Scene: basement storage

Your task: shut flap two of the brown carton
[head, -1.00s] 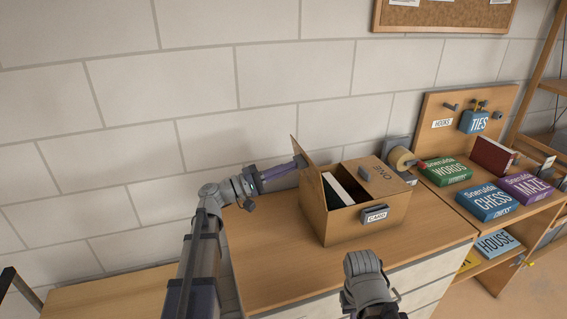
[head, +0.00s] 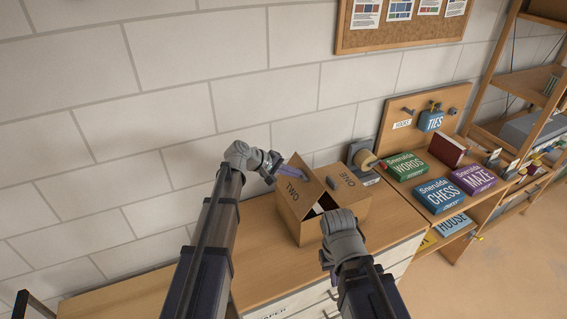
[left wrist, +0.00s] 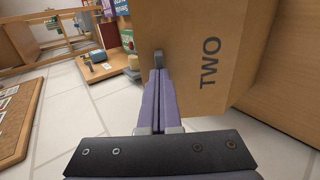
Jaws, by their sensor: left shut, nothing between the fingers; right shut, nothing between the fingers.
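The brown carton (head: 304,228) stands on the wooden cabinet top. Its flap marked ONE (head: 354,181) lies down over the right half. Flap two (head: 290,192), marked TWO, leans inward over the left half and is not flat; a gap shows under its front edge. My left gripper (head: 293,167) is shut and empty behind the flap, at its outer face. In the left wrist view its purple fingers (left wrist: 158,75) reach the lettered face of flap two (left wrist: 222,45); contact is hard to tell. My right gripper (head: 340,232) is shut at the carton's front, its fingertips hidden.
A tape dispenser (head: 364,158) stands right behind the carton. Game boxes (head: 438,195) lie on the bench to the right. The block wall is close behind. The cabinet top left of the carton (head: 255,245) is clear.

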